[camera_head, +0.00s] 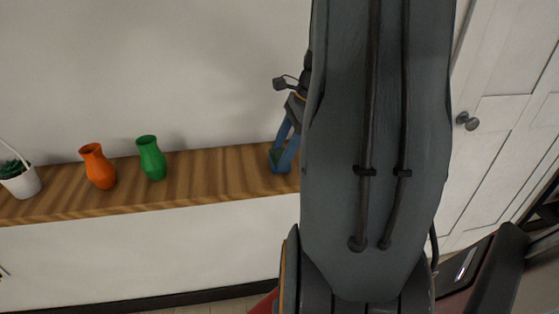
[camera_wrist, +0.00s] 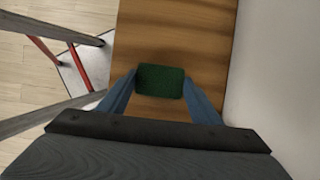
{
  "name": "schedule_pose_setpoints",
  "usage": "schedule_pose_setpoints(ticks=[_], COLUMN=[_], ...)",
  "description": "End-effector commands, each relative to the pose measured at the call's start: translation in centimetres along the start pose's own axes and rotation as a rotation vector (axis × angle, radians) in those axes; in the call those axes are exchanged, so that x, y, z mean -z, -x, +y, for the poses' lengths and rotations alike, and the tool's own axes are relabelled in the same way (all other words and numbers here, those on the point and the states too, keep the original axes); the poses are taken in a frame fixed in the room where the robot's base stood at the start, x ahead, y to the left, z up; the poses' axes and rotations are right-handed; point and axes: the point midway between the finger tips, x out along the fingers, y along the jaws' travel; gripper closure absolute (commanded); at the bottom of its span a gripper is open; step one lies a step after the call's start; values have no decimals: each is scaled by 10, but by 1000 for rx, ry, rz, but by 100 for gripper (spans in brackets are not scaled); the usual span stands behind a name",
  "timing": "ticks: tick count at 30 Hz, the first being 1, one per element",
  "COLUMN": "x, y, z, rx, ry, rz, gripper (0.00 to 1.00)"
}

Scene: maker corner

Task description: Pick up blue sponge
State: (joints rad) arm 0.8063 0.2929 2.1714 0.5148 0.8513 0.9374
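No plainly blue sponge shows. In the wrist view, a dark green, sponge-like block (camera_wrist: 160,81) with rounded corners lies between the blue fingertips of my gripper (camera_wrist: 160,76), over the wooden shelf top. The fingers are spread to about the block's width, one along each side. I cannot tell whether they press on it or only straddle it.
The wooden shelf (camera_head: 215,178) runs along the white wall. A green vase (camera_head: 151,158), an orange vase (camera_head: 98,166) and a potted plant in a white pot (camera_head: 20,181) stand to the left. A white door (camera_head: 500,130) is at right. Red and grey bars (camera_wrist: 77,66) stand beside the shelf.

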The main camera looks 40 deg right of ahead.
Motion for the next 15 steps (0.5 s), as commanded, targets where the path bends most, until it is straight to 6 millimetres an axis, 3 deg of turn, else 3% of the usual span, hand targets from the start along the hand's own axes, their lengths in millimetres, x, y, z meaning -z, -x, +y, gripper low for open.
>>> schedule_pose_setpoints(ticks=[1,3,15], x=[0,0,-2], y=[0,0,5], z=[0,0,-1], rx=[0,0,2], ry=[0,0,0], rz=[0,0,0], gripper=[53,63,63])
